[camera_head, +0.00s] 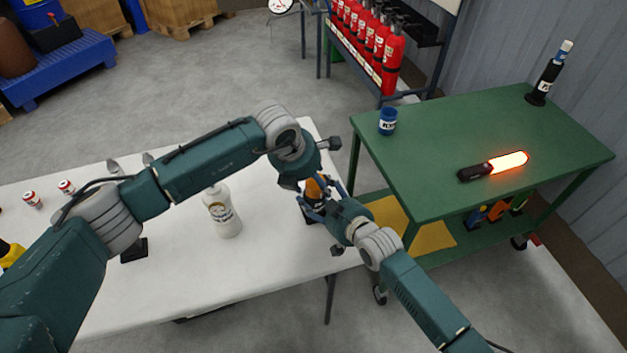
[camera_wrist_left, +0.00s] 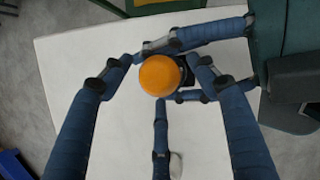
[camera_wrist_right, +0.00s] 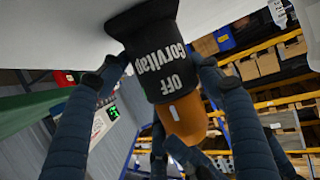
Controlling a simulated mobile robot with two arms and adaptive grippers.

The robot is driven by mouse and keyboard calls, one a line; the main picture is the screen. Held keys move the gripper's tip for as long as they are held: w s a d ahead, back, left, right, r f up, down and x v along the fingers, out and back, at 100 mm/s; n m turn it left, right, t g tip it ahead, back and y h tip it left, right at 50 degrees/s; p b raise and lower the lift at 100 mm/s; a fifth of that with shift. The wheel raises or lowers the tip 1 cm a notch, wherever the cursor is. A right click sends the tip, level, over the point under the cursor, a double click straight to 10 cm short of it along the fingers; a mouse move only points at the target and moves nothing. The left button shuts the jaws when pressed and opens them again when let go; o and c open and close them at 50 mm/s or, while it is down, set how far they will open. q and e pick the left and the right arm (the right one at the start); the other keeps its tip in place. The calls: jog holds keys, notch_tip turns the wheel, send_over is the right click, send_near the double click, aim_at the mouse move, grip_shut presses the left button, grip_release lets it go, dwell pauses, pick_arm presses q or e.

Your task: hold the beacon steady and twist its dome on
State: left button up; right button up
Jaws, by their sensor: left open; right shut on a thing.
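The beacon has a black body (camera_wrist_right: 160,60) lettered "OFF" and an orange dome (camera_wrist_right: 183,118) against its top; I cannot tell how firmly the dome is seated. It stands upright near the right end of the white table. My right gripper (camera_head: 326,196) is shut on the black body from the right side. My left gripper (camera_head: 308,180) is above, pointing down, with its open fingers spread around the dome, which shows in the left wrist view (camera_wrist_left: 160,75). The head view shows the dome (camera_head: 314,187) partly hidden by the grippers.
A white bottle (camera_head: 222,212) stands on the white table (camera_head: 265,255), left of the beacon. Red extinguishers (camera_head: 393,55) stand behind.

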pick_arm(q)
jog(key=shift+f, duration=0.15)
jog(key=shift+d, duration=0.1)
jog(key=c, duration=1.1)
jog(key=shift+d+n+t+y, duration=0.2)
jog(key=shift+n+t+y, duration=0.25)
jog(key=shift+n, duration=1.05)
jog(key=o, duration=1.1)
jog(key=shift+a, duration=0.1)
jog(key=v, duration=1.2)
